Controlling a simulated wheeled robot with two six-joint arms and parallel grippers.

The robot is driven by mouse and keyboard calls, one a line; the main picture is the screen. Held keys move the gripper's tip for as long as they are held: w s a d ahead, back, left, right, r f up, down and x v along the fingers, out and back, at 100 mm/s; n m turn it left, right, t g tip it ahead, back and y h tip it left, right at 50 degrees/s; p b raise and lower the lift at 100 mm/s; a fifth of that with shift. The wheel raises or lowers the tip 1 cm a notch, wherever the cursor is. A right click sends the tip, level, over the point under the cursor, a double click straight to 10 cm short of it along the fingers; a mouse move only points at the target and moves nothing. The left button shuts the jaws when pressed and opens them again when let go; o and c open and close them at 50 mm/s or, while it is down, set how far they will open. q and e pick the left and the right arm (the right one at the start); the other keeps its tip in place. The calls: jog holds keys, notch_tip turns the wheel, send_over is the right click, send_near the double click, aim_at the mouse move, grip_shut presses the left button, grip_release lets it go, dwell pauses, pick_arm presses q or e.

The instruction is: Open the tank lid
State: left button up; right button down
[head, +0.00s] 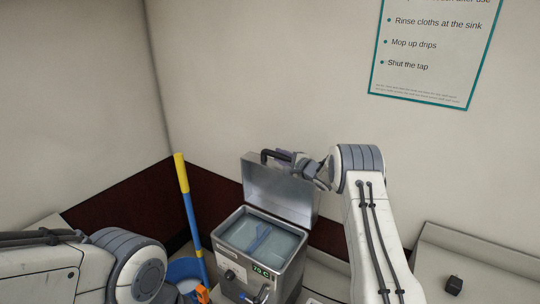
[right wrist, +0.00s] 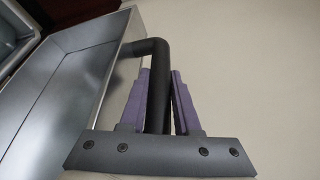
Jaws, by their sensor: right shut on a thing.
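The metal tank (head: 232,257) stands low in the middle of the head view, with pale blue liquid and a blue strip inside. Its tank lid (head: 272,188) stands raised, roughly upright, at the back of the tank, leaving the top open. A dark handle (head: 266,155) is on the lid's upper edge. My right gripper (head: 286,156) is shut on this handle. In the right wrist view, the purple fingers of my right gripper (right wrist: 160,78) lie on both sides of the black handle (right wrist: 157,110), beside the lid (right wrist: 65,85). My left arm shows at lower left, its gripper out of view.
A blue and yellow pole (head: 187,205) leans left of the tank, over a blue bucket (head: 183,270). A small black object (head: 454,285) sits on a pale surface (head: 490,275) at right. The wall behind carries a sign (head: 432,50).

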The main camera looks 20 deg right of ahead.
jog(key=shift+w+r, duration=0.15)
jog(key=shift+w, duration=0.1)
jog(key=shift+d, duration=0.1)
jog(key=c, duration=0.6)
grip_release()
jog(key=shift+d, duration=0.1)
jog(key=shift+s+d, duration=0.25)
jog(key=shift+s, duration=0.25)
jog(key=b+v, duration=0.3)
jog(key=v, duration=0.5)
jog(key=shift+s+b, duration=0.15)
jog(key=shift+b, duration=0.15)
jog(key=shift+s+d, duration=0.2)
jog(key=shift+s, duration=0.3)
